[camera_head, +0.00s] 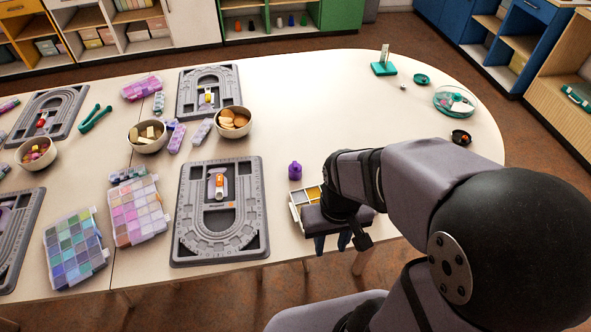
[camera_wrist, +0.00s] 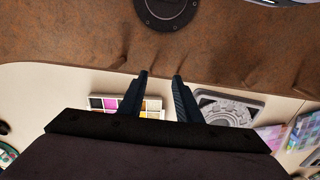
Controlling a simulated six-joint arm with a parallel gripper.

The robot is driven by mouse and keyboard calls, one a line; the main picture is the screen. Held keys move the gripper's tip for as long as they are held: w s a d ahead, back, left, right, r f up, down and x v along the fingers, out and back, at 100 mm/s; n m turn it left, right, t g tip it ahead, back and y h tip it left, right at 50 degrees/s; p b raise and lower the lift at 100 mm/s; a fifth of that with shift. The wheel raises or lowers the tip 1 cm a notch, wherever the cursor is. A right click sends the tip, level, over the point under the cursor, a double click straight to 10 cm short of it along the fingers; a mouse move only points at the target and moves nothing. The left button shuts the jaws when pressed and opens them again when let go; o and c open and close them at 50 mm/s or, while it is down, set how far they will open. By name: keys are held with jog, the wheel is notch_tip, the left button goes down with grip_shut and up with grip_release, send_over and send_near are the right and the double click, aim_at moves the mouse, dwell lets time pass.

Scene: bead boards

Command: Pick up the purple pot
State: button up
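The purple pot (camera_head: 295,171) is a small purple container with a narrower top. It stands upright on the table, just behind the paint tray, in the head view. I cannot make it out in the wrist view. My gripper (camera_head: 332,243) is at the table's front edge, in front of the pot and a little to its right, and not touching it. In the wrist view my gripper (camera_wrist: 161,76) shows two dark fingers apart, with nothing between them.
A paint tray (camera_head: 295,208) with coloured compartments lies partly under my gripper. A grey bead board (camera_head: 259,240) lies to the left of the pot. A bowl of orange-brown pieces (camera_head: 247,112) stands farther back.

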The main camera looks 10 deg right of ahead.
jog(key=o, duration=0.6)
